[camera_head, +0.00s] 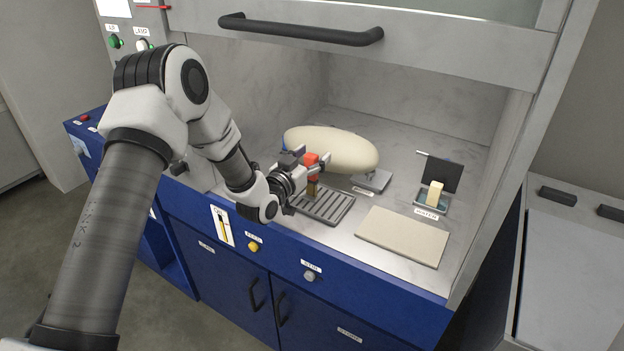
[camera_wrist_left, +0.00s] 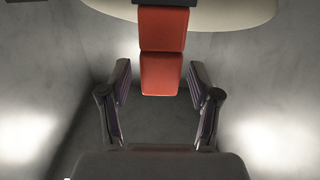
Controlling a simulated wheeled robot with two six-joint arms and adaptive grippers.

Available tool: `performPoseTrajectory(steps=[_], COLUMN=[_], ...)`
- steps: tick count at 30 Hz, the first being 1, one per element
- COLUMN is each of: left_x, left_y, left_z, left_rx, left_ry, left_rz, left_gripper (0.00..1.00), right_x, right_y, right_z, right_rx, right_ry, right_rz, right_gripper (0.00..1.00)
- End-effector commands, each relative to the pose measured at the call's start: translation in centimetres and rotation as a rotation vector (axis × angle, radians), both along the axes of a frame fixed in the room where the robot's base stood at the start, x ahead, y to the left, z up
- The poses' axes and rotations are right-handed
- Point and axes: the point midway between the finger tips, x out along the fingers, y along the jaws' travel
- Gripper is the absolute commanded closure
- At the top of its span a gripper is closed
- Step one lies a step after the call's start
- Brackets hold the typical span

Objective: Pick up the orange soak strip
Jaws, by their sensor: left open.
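The orange soak strip (camera_head: 311,159) looks red-orange and stands near the dark slotted rack inside the hood. In the left wrist view the strip (camera_wrist_left: 162,75) shows as two joined segments with a dark piece at its upper end. My left gripper (camera_head: 308,166) is open, and its fingers are around the strip's place in the head view. In the left wrist view the strip reaches between the open fingers (camera_wrist_left: 160,68), with a gap on each side. A small brownish piece (camera_head: 313,187) shows below the strip. My right gripper is not in view.
A large cream oval body (camera_head: 345,147) lies behind the strip. The slotted rack (camera_head: 328,207) is in front, with a flat beige mat (camera_head: 402,237) to its right. A small tray (camera_head: 431,208) holds a pale block beside a dark panel (camera_head: 439,174). The sash handle (camera_head: 300,31) hangs above.

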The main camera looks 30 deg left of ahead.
Motion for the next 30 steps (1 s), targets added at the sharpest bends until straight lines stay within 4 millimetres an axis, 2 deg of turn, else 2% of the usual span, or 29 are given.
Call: performPoseTrajectory(steps=[5, 6, 8, 9, 11, 23, 30], left_x=[0.1, 0.1, 0.1, 0.1, 0.1, 0.1, 0.1], left_y=[0.0, 0.0, 0.0, 0.0, 0.0, 0.0, 0.0], left_z=[0.0, -0.1, -0.1, -0.1, -0.1, 0.1, 2.3], left_rx=[0.000, 0.000, 0.000, 0.000, 0.000, -0.001, -0.001], left_ry=[0.000, 0.000, 0.000, 0.001, 0.001, 0.002, -0.002], left_rz=[0.000, 0.000, 0.000, 0.000, 0.000, 0.000, 0.001], left_gripper=[0.38, 0.45, 0.66, 0.80, 1.00, 1.00, 1.00], right_x=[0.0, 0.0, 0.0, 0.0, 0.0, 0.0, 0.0], right_y=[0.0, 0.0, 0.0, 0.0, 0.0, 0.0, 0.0], right_z=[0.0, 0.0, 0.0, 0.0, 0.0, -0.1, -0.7], right_rx=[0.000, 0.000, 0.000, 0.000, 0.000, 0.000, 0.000], right_ry=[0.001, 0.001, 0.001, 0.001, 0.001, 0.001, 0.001], right_rz=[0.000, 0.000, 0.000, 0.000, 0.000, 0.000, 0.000], right_gripper=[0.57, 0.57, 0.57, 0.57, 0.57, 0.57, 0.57])
